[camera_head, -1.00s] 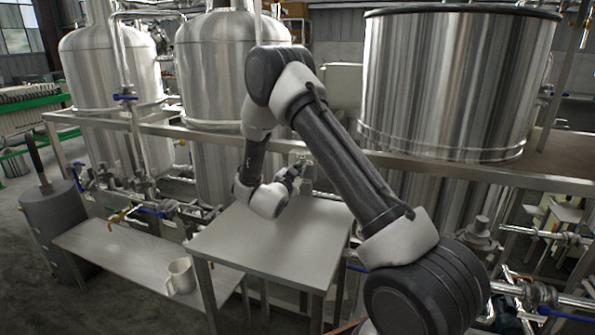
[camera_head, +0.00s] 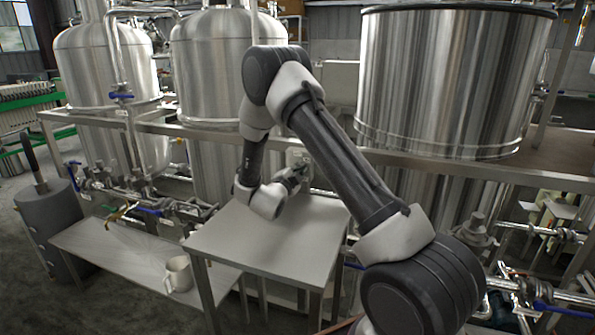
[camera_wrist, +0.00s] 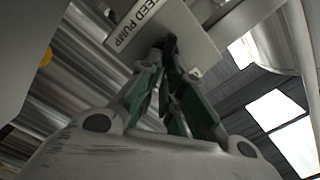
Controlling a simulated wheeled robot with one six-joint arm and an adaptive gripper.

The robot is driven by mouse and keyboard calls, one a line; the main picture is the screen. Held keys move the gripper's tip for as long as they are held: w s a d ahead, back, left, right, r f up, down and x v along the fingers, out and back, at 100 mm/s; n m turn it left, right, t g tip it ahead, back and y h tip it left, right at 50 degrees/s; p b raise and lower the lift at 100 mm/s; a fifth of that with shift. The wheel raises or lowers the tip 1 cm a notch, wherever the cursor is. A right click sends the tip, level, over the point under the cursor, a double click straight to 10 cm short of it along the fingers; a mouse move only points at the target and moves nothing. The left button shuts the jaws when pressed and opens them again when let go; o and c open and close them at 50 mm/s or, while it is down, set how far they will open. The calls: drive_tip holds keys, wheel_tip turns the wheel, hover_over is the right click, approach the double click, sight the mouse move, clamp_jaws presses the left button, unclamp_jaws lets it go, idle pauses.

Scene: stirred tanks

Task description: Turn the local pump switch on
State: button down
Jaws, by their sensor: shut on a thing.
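A pale plate with lettering that reads "EED PUMP" (camera_wrist: 191,25) is at the top of the wrist view, partly cut off by the frame. My gripper (camera_wrist: 168,46) has its green-lined fingers together right at this plate. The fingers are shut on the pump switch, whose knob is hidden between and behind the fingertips. I cannot tell which way the knob is turned. In the head view my gripper (camera_head: 297,176) reaches a small light box (camera_head: 298,157) behind the grey table, and the fingertips are too small to make out.
The grey table (camera_head: 265,243) below my gripper is bare. Large steel tanks (camera_head: 445,85) and a metal rail (camera_head: 450,170) stand behind. Pipes with blue-handled valves (camera_head: 150,211) run at left.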

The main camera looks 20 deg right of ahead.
idle(0.4)
drive_tip(key=c, duration=1.6)
unclamp_jaws()
drive_tip(key=v, duration=1.2)
